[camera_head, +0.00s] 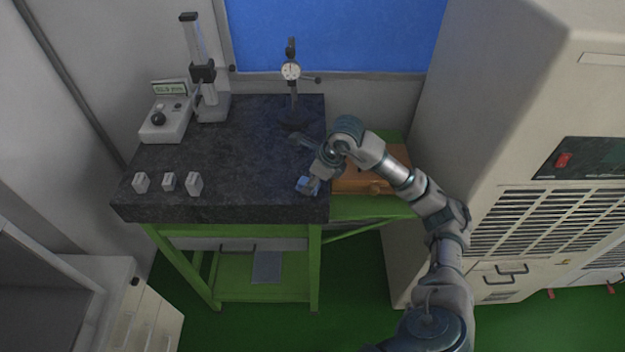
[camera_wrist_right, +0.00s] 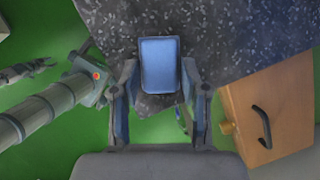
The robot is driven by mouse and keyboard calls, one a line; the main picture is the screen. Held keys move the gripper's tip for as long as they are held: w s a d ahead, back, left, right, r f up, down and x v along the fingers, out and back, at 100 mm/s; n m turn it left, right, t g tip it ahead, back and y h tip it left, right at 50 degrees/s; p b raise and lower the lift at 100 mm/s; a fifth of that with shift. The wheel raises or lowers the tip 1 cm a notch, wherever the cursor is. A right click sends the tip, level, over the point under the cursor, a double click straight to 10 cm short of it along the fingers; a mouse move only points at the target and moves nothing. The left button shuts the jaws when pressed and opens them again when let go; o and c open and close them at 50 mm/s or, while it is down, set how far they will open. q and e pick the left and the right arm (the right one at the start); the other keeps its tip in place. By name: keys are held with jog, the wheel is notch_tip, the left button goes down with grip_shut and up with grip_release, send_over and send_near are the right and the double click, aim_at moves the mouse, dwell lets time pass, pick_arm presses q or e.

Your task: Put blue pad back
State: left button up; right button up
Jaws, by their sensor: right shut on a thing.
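The blue pad (camera_head: 304,184) is a small rounded rectangle. My right gripper (camera_head: 311,180) is shut on it at the front right corner of the dark granite plate (camera_head: 235,160). In the right wrist view the blue pad (camera_wrist_right: 160,65) sits between the fingertips of my right gripper (camera_wrist_right: 160,82), with granite behind it. I cannot tell whether the pad touches the granite. My left gripper is out of the head view; what looks like my left arm (camera_wrist_right: 45,108) shows in the wrist view, its jaws unclear.
A wooden box (camera_head: 360,178) with a knob stands right of the granite. A dial gauge stand (camera_head: 291,72) and a height gauge with display (camera_head: 165,120) stand at the back. A large cabinet (camera_head: 500,130) bounds the right.

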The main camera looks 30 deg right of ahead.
jog(key=shift+a+f, duration=0.1)
jog(key=o, duration=1)
jog(key=shift+r, duration=0.3)
jog(key=v, duration=1.1)
jog(key=shift+s+r, duration=0.1)
jog(key=shift+r, duration=0.25)
